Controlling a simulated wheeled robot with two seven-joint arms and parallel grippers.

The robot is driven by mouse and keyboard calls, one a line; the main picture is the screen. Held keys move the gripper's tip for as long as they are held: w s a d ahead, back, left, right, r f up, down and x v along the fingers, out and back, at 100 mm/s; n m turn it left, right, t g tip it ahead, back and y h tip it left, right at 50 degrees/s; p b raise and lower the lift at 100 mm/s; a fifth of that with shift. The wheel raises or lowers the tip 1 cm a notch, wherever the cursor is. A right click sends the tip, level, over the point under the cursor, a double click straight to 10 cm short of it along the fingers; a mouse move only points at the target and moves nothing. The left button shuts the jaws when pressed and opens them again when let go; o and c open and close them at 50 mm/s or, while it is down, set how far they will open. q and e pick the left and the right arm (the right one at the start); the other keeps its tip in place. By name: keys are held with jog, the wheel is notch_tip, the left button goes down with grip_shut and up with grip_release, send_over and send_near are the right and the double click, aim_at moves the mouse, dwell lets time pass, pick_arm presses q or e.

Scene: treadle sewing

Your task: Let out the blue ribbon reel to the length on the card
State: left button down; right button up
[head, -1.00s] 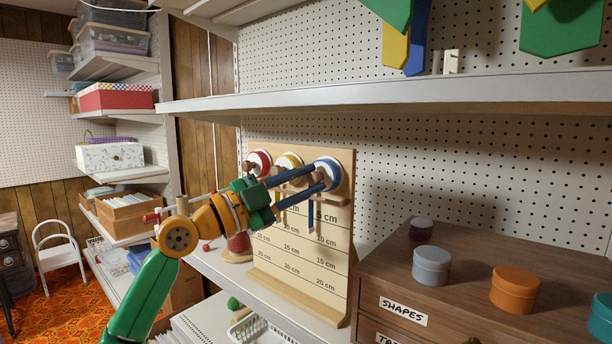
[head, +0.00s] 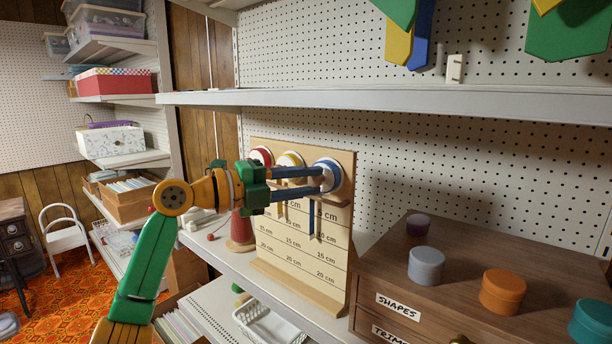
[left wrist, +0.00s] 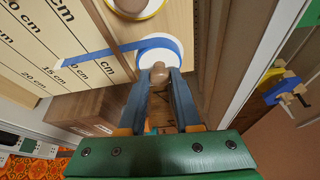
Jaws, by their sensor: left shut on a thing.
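The blue ribbon reel (head: 335,166) is at the upper right of a wooden board (head: 300,291) with printed cm marks, on the shelf. It also shows in the left wrist view (left wrist: 172,45). My left gripper (head: 325,179) reaches in from the left and is shut on the reel's brown knob (left wrist: 158,72). Blue ribbon (head: 315,226) hangs down from the reel; its lower end looks near or slightly below the 10 cm label. In the wrist view the ribbon (left wrist: 100,55) runs left across the board. I cannot make out a separate length card. My right gripper is out of view.
A red reel (head: 262,155) and a yellow reel (head: 290,159) sit left of the blue one. A red spool (head: 241,228) stands left of the board. A wooden drawer cabinet (head: 382,278) with round tins stands at right. A shelf (head: 420,98) crosses above.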

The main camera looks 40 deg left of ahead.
pick_arm(q)
jog(key=shift+m, duration=0.3)
dwell(0.4)
jog(key=c, duration=0.6)
grip_release()
jog(key=shift+s+a+f, duration=0.15)
jog(key=shift+s+a, duration=0.05)
jog(key=shift+s, duration=0.05)
jog(key=b+v, duration=0.1)
jog(key=v, duration=0.2)
jog(key=b+v, duration=0.2)
jog(key=v, duration=0.1)
jog(key=shift+s+r, duration=0.15)
jog(key=shift+r, duration=0.1)
